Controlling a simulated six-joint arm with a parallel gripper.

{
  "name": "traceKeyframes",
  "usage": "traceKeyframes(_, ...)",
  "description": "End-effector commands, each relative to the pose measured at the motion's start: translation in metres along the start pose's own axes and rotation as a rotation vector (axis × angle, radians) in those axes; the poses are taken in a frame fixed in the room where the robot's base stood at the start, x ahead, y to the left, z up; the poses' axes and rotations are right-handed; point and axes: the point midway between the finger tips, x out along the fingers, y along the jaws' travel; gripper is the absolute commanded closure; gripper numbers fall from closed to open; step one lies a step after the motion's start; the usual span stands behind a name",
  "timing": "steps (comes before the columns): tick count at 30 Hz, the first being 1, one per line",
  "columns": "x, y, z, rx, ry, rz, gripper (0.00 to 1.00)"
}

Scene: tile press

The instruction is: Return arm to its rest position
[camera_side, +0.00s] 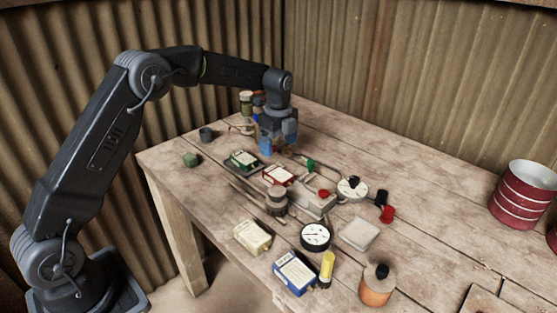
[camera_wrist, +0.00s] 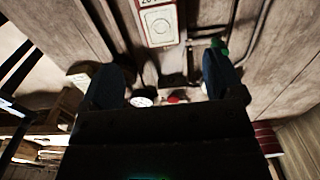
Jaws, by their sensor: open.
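My gripper (camera_side: 277,147) points down above the back part of the wooden table (camera_side: 420,200), beyond the green box (camera_side: 243,158). Its two blue-tipped fingers stand apart. In the wrist view my gripper (camera_wrist: 165,78) is open, with nothing visible held between the fingers. A white box with a red edge (camera_wrist: 158,22) lies beyond the fingertips there. My arm reaches over from the left in the side view. The wide dark gripper body hides much of the lower wrist view.
A red box (camera_side: 278,175), a grey block with a red button (camera_side: 316,204), a black gauge (camera_side: 315,237), a cream box (camera_side: 252,237) and a blue-and-white box (camera_side: 295,273) crowd the table. Jars (camera_side: 246,102) stand near my gripper. A red drum (camera_side: 522,195) stands right.

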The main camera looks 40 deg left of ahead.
Motion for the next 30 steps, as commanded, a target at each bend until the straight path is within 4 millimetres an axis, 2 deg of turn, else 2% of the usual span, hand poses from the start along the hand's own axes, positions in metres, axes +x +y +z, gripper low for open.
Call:
traceKeyframes(3, -0.018, 0.0, 0.0, 0.0, 0.0, -0.002, 0.13)
traceKeyframes(8, -0.031, 0.001, -0.001, -0.006, 0.0, -0.002, 0.13)
traceKeyframes(11, -0.046, 0.009, -0.005, -0.051, -0.002, -0.019, 0.13)
traceKeyframes(14, -0.072, 0.027, -0.013, -0.154, -0.003, -0.055, 0.13)
traceKeyframes(18, -0.113, 0.07, -0.029, -0.365, 0.009, -0.122, 0.13)
traceKeyframes(21, -0.136, 0.105, -0.039, -0.522, 0.028, -0.172, 0.13)
traceKeyframes(26, -0.159, 0.166, -0.055, -0.771, 0.08, -0.246, 0.13)
traceKeyframes(30, -0.165, 0.221, -0.066, -0.987, 0.144, -0.301, 0.13)
